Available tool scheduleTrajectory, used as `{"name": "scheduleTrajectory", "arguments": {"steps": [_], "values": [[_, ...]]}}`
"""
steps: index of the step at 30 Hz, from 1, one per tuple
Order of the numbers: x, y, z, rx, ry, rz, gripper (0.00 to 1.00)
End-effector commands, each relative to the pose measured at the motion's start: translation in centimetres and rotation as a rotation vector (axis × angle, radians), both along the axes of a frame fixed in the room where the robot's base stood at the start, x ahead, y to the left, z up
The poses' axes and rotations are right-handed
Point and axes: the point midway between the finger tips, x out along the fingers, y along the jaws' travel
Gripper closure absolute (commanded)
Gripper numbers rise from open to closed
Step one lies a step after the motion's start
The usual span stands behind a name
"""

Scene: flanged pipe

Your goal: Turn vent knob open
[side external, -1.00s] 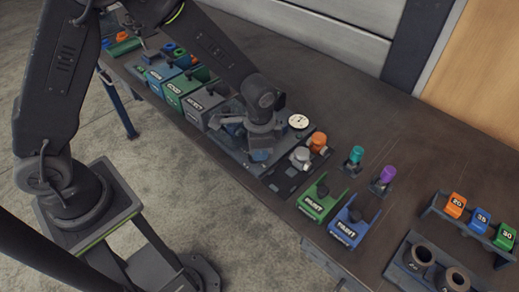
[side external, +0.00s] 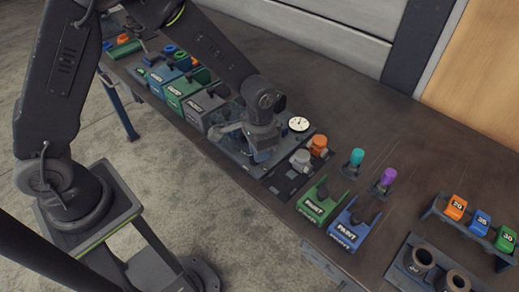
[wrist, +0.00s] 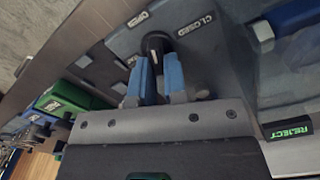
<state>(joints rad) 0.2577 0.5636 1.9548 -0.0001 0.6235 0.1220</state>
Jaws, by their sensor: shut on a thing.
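The dark vent knob (wrist: 156,43) stands on a grey plate in the wrist view, with a pale mark on top. The printed words OPEN (wrist: 138,19) and CLOSED (wrist: 194,25) lie on the plate to either side beyond it. My gripper (wrist: 158,72) has its blue fingertips on both sides of the knob and is shut on it. I cannot tell exactly which word the knob points at. In the side view my gripper (side external: 262,154) is low over the panel, and the arm hides the knob.
A round white gauge (side external: 299,124) and grey and orange fittings (side external: 318,145) stand close to the right of my gripper. Labelled bins (side external: 207,105) are to the left. Green and blue PAINT holders (side external: 349,222) sit further right. A REJECT label (wrist: 292,132) is at right in the wrist view.

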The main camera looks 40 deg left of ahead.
Motion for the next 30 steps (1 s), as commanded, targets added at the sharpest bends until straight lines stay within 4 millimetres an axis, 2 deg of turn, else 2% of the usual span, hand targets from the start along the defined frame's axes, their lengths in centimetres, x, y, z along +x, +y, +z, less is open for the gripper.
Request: {"name": "scheduleTrajectory", "arguments": {"steps": [3,4,12,25,30], "values": [[0.05,-0.03,0.03,-0.001,-0.002,-0.001,1.0],[0.05,-0.03,0.03,-0.001,-0.002,-0.001,0.86],[0.06,0.03,0.03,-0.001,-0.002,-0.001,0.62],[0.28,0.13,0.09,-0.001,-0.007,-0.006,0.62],[0.3,-0.01,0.11,-0.001,-0.01,-0.093,0.62]]}}
